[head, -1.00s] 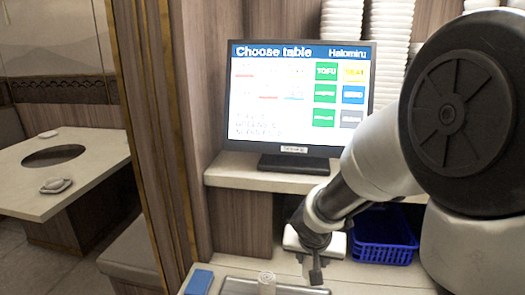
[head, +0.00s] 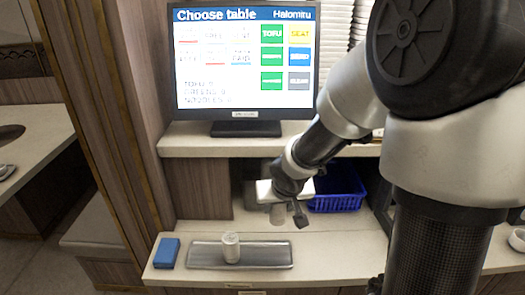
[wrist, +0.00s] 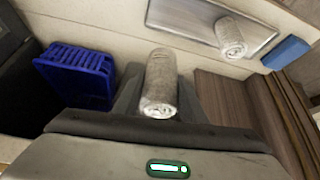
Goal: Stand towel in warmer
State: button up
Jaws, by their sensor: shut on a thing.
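My gripper (wrist: 160,98) is shut on a rolled whitish towel (wrist: 158,78), which points away from the wrist between the fingers. In the head view my gripper (head: 278,208) is over the counter, left of the blue basket, with the towel's pale end just below it. I cannot clearly make out the warmer in either view.
A blue basket (head: 337,190) sits at the back of the counter under the shelf (head: 195,140). A blue block (head: 167,252) lies left of the tray. A screen (head: 243,62) stands on the shelf. Bare counter (head: 340,248) lies right of the tray.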

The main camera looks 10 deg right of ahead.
jog(key=s+d+f+m+h+b, duration=0.1)
jog(key=d+f+m+b, duration=0.15)
jog(key=d, duration=0.35)
jog(key=s+d+f+m+h+b, duration=0.1)
jog(key=d+f+m+b, duration=0.15)
jog(key=d, duration=0.35)
jog(key=shift+n+g, duration=0.3)
jog(key=shift+s+d+f+b, duration=0.1)
jog(key=shift+d+f+b, duration=0.05)
jog(key=shift+f+b, duration=1.7)
jog(key=shift+d+f+b, duration=0.1)
jog(key=shift+f+b, duration=1.2)
jog(key=shift+f, duration=1.05)
jog(key=shift+f, duration=0.2)
jog(key=o, duration=1.1)
jog(key=shift+c, duration=0.2)
